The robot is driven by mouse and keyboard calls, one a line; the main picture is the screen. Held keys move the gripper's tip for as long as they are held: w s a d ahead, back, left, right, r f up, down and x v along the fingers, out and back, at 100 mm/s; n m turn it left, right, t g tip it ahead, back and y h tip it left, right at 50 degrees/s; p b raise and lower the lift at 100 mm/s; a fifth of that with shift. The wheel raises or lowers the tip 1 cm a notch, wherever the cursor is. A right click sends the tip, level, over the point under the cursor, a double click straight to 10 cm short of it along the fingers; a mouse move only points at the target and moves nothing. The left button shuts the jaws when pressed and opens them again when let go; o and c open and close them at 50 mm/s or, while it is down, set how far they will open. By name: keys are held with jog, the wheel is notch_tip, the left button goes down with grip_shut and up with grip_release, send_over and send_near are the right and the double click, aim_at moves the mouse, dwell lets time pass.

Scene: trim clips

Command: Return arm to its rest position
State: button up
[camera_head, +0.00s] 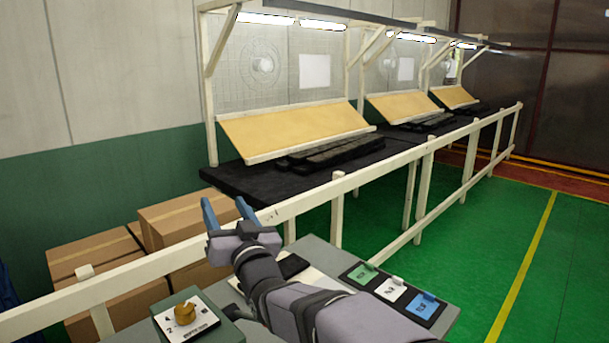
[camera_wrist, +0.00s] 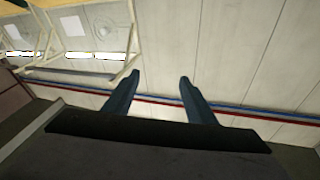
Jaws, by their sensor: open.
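My gripper (camera_head: 227,212) is open and empty, with its two blue fingers apart and pointing up and away over the far edge of the grey table (camera_head: 325,258) in the head view. In the wrist view my gripper (camera_wrist: 156,90) also shows open, with nothing between the fingers and the wall behind. My arm stretches across the table from the lower right and hides part of it.
On the table are a box with a white-topped card and a yellow-brown piece (camera_head: 184,313), and a black tray (camera_head: 394,294) with green, white and blue cards. A white rail (camera_head: 340,187) runs behind. Cardboard boxes (camera_head: 95,255) stand left; black workbenches (camera_head: 290,175) lie beyond.

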jog(key=d+f+g+h, duration=0.2)
jog(key=d+f, duration=0.2)
jog(key=d, duration=0.5)
jog(key=s+d+f+m+g+h+b, duration=0.1)
jog(key=s+d+f+g+h, duration=0.25)
jog(key=d+f, duration=0.55)
jog(key=s+d+f+m+g+h, duration=0.1)
jog(key=s+d+f+g+h, duration=0.2)
jog(key=s+d+f, duration=0.55)
jog(key=s+d+f+g, duration=0.2)
jog(key=s+f+g, duration=0.2)
jog(key=s+f, duration=0.4)
jog(key=s+d+f+m+g+h+b, duration=0.1)
jog(key=s+d+f+g, duration=0.2)
jog(key=s, duration=1)
notch_tip(320, 180, down, 6)
jog(key=shift+s+r+g, duration=0.2)
jog(key=shift+s+g, duration=0.05)
jog(key=shift+g, duration=0.8)
